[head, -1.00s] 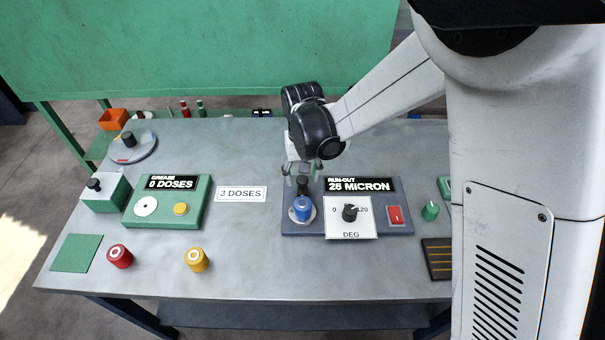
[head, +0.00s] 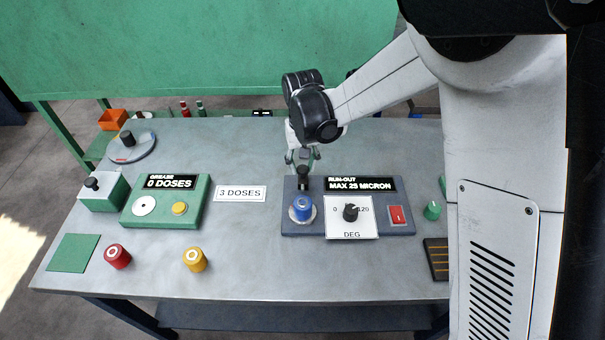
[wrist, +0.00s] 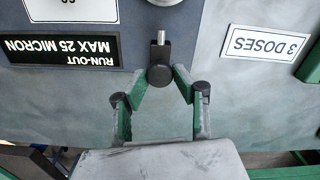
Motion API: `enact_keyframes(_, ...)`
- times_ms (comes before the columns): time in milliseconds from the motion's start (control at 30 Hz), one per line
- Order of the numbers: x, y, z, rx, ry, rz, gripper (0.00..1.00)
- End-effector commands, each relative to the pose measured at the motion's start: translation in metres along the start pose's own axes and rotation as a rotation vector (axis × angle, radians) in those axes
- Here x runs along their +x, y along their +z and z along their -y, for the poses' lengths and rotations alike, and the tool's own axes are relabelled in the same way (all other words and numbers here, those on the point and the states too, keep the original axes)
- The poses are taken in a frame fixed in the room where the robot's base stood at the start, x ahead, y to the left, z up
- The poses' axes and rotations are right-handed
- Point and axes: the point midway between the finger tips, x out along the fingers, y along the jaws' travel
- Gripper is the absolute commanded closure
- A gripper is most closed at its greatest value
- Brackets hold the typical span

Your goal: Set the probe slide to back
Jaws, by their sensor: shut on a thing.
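The probe slide is a black block (head: 303,179) with a metal pin, at the back left of the run-out unit (head: 290,226), behind a blue round part (head: 302,207). In the wrist view the black block (wrist: 159,76) sits between the green fingers of my gripper (wrist: 160,78), with its pin pointing at the unit. My gripper (head: 303,168) is shut on it from behind and above. The slide's track is not clearly visible. The unit's display (head: 360,184) reads "RUN-OUT MAX 25 MICRON".
A dial plate (head: 351,228) and a red switch (head: 397,215) are on the unit. A "3 DOSES" card (head: 240,193) and a green grease box (head: 192,215) stand to the left. Red (head: 118,256) and yellow (head: 195,259) parts are in front.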

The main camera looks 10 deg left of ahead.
Motion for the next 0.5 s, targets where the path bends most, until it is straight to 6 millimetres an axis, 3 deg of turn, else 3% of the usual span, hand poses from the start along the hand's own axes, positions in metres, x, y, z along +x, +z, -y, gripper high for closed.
enact_keyframes(233,-0.0011,-0.0055,-0.0012,0.001,0.001,-0.010,1.00)
enact_keyframes(267,-0.0012,-0.0056,-0.0013,0.001,0.002,-0.010,0.72)
enact_keyframes(400,-0.0009,-0.0051,-0.0011,0.001,0.001,-0.009,0.55)
enact_keyframes(500,-0.0008,-0.0045,-0.0010,0.001,0.001,-0.008,0.55)
